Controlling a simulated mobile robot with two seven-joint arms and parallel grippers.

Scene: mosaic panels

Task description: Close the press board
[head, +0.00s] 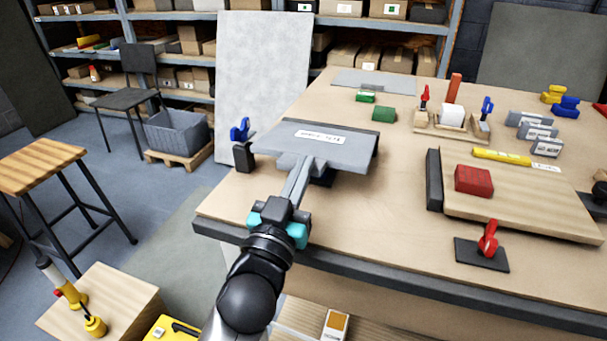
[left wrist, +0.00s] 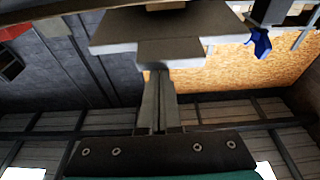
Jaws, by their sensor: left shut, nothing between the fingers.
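The press board (head: 350,150) is a grey flat plate with a white label. It sits raised and tilted above the left part of the workbench, with dark shadow or a support under it. A grey tab sticks out from its near edge. My left gripper (head: 302,178) is shut and empty, its fingertips at this tab. The left wrist view shows the fingers (left wrist: 158,78) just below the board and tab (left wrist: 170,52); I cannot tell whether they touch. What lies under the board is mostly hidden. My right gripper is not in view.
A blue-handled clamp (head: 240,130) on a black block stands left of the board. Green blocks (head: 383,114) lie behind it. A wooden panel (head: 530,205) with a red block (head: 473,180) and a red clamp (head: 488,240) are on the right. The bench front (head: 370,240) is clear.

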